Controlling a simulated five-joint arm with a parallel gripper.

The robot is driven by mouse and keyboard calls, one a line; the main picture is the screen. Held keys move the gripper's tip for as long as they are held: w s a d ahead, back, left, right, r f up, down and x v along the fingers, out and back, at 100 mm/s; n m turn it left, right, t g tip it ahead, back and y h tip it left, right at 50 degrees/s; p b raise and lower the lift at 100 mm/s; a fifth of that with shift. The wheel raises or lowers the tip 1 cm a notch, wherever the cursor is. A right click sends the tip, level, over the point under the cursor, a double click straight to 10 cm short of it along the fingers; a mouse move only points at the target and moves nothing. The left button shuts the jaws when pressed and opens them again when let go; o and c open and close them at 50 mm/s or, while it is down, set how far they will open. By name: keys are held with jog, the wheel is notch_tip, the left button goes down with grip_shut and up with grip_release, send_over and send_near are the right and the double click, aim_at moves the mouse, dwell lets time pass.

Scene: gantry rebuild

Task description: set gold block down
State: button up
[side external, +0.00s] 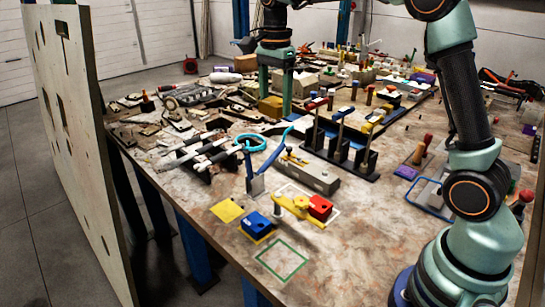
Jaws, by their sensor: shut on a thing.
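My gripper (275,103) hangs over the far middle of the workbench, with its two green fingers pointing down. It is shut on the gold block (270,106), a dull gold-brown block low between the fingers. The near finger covers part of the block's right side. I cannot tell from this view whether the block's underside touches the bench or is just above it.
Clutter surrounds the gripper: hand tools (190,95) to the left, pale boxes (309,80) to the right. Nearer stand a black rack (340,158), a blue block (256,223) and a red block (320,207). A green outlined square (282,259) near the front edge is empty.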

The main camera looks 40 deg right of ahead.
send_over(227, 210)
notch_tip(227, 210, down, 25)
jog(key=shift+f, duration=0.2)
dwell(0.6)
jog(key=shift+f, duration=0.1)
